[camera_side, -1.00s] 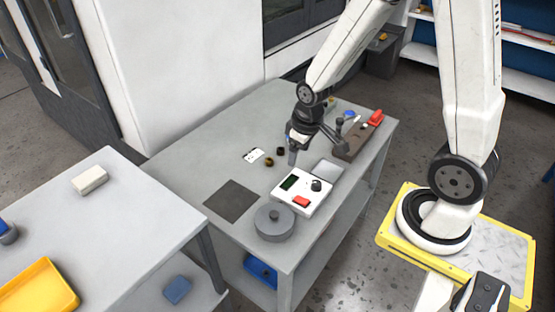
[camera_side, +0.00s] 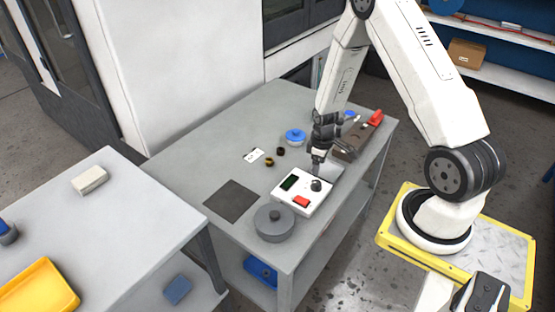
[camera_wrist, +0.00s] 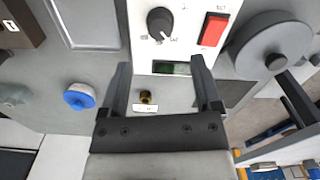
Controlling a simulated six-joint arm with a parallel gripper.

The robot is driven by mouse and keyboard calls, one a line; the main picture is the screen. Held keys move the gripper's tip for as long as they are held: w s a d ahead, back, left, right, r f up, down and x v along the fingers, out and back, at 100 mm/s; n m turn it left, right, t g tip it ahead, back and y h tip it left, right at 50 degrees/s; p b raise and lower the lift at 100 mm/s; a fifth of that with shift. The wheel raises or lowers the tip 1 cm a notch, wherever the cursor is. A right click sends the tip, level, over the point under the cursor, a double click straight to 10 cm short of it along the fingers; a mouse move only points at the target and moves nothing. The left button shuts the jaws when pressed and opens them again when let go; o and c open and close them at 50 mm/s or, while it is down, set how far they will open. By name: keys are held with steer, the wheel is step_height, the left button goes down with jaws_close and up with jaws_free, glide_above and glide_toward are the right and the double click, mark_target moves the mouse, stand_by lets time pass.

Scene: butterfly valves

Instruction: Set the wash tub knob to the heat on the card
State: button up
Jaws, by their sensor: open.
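The white control box (camera_side: 292,208) sits on the grey table, with a dark green display (camera_side: 289,183), a black knob (camera_side: 316,185) and a red switch (camera_side: 301,202). In the wrist view the knob (camera_wrist: 160,22) shows a white pointer line and marks around it too small to read. The display (camera_wrist: 171,68) and red switch (camera_wrist: 213,29) show there too. A small white card (camera_side: 254,155) lies on the table behind the box; its print is unreadable. My gripper (camera_side: 317,172) is open and empty, pointing down just above the box near the knob. In the wrist view its fingers (camera_wrist: 160,70) stand apart.
A round grey lidded tub (camera_side: 274,222) stands in front of the box, and a dark mat (camera_side: 231,201) lies left. A blue-lidded round thing (camera_side: 295,136) and small brass and black parts (camera_side: 270,161) lie behind.

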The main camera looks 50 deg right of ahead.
mark_target(317, 183)
steer(key=shift+f, duration=0.1)
steer(key=shift+f, duration=3.8)
jaws_close()
